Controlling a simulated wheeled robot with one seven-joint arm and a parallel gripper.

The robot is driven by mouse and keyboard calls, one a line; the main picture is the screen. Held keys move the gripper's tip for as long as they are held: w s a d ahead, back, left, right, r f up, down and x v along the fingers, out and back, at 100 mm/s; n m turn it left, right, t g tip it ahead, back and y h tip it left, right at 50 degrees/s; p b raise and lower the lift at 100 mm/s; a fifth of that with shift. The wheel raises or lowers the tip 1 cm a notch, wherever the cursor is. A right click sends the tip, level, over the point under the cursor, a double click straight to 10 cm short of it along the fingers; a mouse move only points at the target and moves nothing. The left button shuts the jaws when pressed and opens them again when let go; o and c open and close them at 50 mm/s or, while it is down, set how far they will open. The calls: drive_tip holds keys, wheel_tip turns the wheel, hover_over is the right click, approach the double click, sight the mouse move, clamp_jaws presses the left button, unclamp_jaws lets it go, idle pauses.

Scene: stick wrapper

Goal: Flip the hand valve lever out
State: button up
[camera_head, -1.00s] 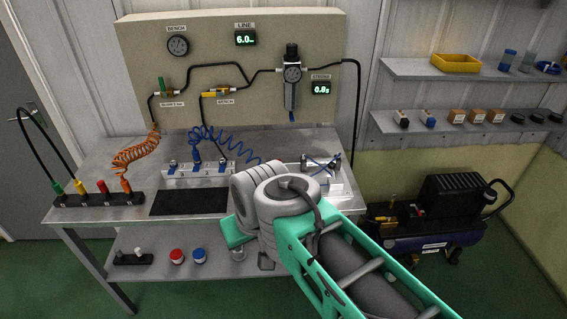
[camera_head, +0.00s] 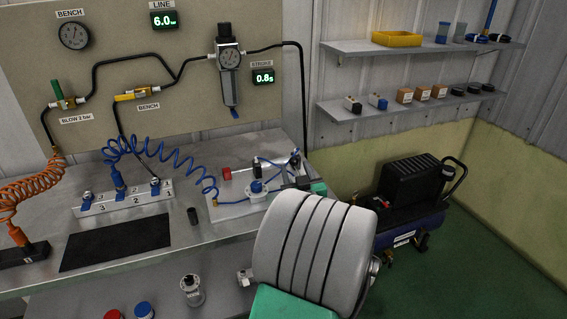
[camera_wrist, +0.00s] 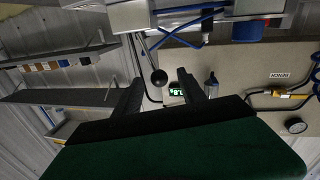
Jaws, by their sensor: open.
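A metal lever with a black ball knob (camera_wrist: 158,77) stands out from a pale block at the top of the wrist view. The knob appears between the dark fingers of my gripper (camera_wrist: 160,84), with visible gaps on both sides. The fingers are apart and hold nothing; I cannot tell how far beyond the tips the knob is. In the head view, my gripper (camera_head: 291,184) is at the right end of the white fixture plate (camera_head: 232,209), mostly hidden by my arm. The lever is not clear there.
Blue fittings (camera_head: 257,187) and tubing crowd the plate. A blue coiled hose (camera_head: 165,152) runs to the manifold (camera_head: 124,201). The upright panel (camera_head: 190,80) carries the regulator (camera_head: 228,62) and a 0.8 s display (camera_head: 263,77). A compressor (camera_head: 410,190) stands on the right.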

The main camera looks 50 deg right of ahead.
drive_tip(key=p+x, duration=0.1)
drive_tip(key=x, duration=0.6)
drive_tip(key=shift+s, duration=0.15)
drive_tip(key=shift+r, duration=0.1)
clamp_jaws()
idle(1.0)
